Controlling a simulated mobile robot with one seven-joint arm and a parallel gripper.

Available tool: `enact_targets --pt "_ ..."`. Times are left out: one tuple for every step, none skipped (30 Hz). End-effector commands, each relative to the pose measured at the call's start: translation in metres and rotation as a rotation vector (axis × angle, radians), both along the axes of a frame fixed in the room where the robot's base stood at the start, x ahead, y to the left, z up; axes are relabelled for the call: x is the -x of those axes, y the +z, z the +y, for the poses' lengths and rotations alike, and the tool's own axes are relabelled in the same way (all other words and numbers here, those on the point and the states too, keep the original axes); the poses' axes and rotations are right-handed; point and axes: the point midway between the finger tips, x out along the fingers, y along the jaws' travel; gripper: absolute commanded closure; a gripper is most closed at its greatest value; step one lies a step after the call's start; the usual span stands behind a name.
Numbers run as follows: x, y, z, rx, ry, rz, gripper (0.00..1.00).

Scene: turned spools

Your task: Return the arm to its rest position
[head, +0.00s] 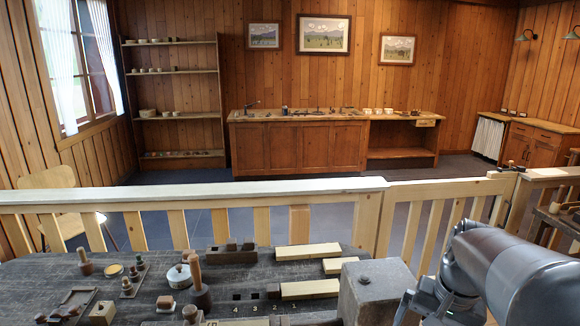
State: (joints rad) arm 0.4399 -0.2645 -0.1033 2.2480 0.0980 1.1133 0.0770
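My arm shows at the lower right of the head view as thick grey links, close to the camera. Its end runs out of the bottom of the picture, and my gripper is not in view. The dark worktable (215,261) lies below and to the left of the arm. A grey stone-like block (375,281) stands on it just left of the arm. In the picture a small gap separates the block from the large grey link, but the lower link is close to the block's right edge.
Pale wooden bars (308,252) lie near a numbered strip with dark square holes (255,295). A wooden-handled tool (198,282), a lidded pot (179,277) and small wooden pieces (84,262) stand to the left. A pale railing (300,187) runs behind the table.

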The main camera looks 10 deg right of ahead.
Motion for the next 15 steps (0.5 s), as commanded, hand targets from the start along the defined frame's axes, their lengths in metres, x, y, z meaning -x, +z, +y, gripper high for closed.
enact_targets --pt "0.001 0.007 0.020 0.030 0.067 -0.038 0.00" --pt "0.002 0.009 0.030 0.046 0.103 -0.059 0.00" --pt "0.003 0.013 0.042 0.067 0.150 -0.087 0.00" --pt "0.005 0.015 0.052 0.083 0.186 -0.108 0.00" --pt "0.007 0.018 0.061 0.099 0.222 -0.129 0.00" --pt "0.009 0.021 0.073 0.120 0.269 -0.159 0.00" --pt "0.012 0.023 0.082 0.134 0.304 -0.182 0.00" --pt "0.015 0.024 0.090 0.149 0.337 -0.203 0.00" --pt "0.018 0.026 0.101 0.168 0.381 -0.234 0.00" --pt "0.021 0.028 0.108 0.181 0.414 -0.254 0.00" --pt "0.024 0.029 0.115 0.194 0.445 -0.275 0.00" --pt "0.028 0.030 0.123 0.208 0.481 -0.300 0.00" --pt "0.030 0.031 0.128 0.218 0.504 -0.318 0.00" --pt "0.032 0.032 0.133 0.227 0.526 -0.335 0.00" --pt "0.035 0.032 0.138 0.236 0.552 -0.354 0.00"
